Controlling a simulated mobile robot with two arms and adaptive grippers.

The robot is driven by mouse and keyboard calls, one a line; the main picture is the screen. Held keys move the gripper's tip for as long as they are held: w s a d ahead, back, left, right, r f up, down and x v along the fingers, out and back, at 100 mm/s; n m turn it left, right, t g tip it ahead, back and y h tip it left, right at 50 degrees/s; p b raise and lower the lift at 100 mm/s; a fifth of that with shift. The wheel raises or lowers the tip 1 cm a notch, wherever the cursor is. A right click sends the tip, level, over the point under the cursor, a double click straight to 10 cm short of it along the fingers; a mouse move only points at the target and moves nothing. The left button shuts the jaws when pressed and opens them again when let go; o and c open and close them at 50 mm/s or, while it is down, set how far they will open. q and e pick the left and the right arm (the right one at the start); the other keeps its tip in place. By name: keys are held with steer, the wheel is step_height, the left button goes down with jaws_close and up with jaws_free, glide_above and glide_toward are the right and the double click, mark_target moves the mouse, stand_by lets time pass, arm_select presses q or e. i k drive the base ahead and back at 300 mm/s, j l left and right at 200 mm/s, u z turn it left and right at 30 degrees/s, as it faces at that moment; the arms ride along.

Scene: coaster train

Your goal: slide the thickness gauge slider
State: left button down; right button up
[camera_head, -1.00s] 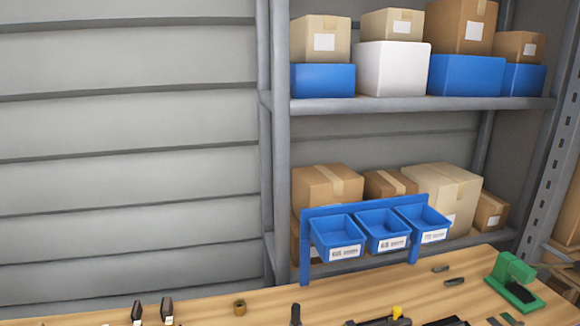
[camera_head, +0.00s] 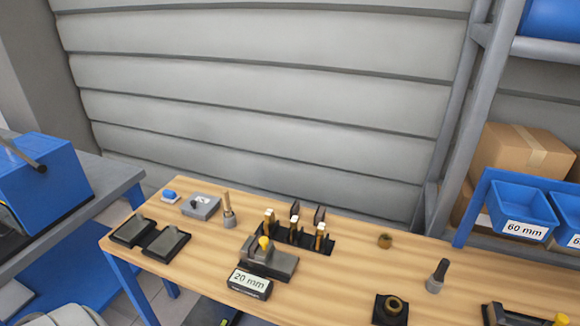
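A dark grey device (camera_head: 281,265) with a yellow knob (camera_head: 265,243) stands on the wooden workbench (camera_head: 345,275), left of the picture's middle. A black block with a "20 mm" label (camera_head: 250,283) sits right in front of it. A second dark device (camera_head: 503,317) with a yellow knob (camera_head: 562,320) is cut off at the lower right edge. I cannot tell for sure which of these is the thickness gauge or which part is its slider. Neither of my grippers shows in the head view.
A black rack (camera_head: 296,236) with upright tools stands behind the device. Two dark plates (camera_head: 166,243) and a grey box (camera_head: 200,206) lie at the left. A dark block with a ring (camera_head: 390,310) is at the front. Blue bins (camera_head: 522,207) hang at the right.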

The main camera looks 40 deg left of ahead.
mark_target(263, 253)
steer(key=u, duration=1.3)
